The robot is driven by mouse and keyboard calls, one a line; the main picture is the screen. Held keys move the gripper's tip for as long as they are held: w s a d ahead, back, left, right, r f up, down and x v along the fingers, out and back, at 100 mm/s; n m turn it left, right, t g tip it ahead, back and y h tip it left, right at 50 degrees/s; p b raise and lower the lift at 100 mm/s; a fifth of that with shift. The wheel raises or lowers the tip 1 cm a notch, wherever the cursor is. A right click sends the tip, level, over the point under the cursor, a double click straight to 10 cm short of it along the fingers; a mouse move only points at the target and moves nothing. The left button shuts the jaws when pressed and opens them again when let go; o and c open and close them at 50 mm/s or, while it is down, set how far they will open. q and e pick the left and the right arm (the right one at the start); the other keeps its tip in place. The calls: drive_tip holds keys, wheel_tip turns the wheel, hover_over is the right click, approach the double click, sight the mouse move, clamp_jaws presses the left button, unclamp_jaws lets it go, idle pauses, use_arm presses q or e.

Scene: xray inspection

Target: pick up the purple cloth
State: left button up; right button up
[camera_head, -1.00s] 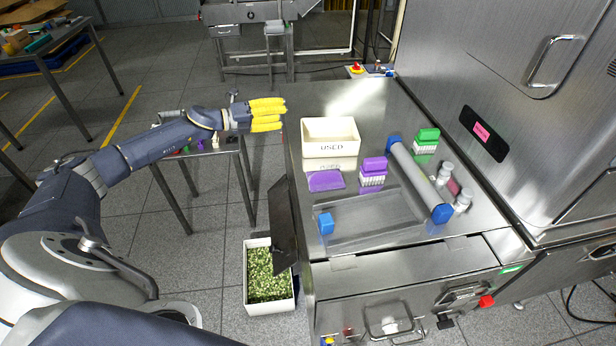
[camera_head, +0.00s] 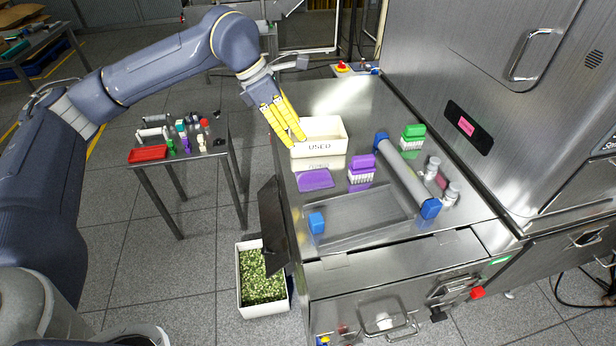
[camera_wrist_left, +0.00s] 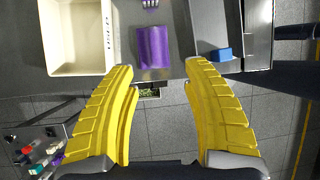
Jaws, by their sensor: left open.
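The purple cloth (camera_head: 315,179) lies flat on the steel table in front of the cream bin in the head view. In the left wrist view the cloth (camera_wrist_left: 152,47) shows beyond my fingertips, between and ahead of them. My left gripper (camera_head: 287,128) has yellow fingers pointing down, near the left side of the bin, above and to the left of the cloth. In the wrist view the fingers (camera_wrist_left: 159,78) are spread apart with nothing between them. My right gripper is not seen.
The cream bin marked USED (camera_head: 327,150) stands right behind the cloth. A small side table (camera_head: 222,140) and a bin of green bits (camera_head: 262,292) stand left.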

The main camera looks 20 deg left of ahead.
sight(314, 171)
use_arm(q)
drive_tip(key=shift+y, duration=0.6)
drive_tip(key=x, duration=1.6)
drive_tip(key=shift+w+a+f, duration=0.15)
drive_tip(key=shift+w+a, duration=0.1)
drive_tip(key=shift+c, duration=0.6)
clamp_jaws()
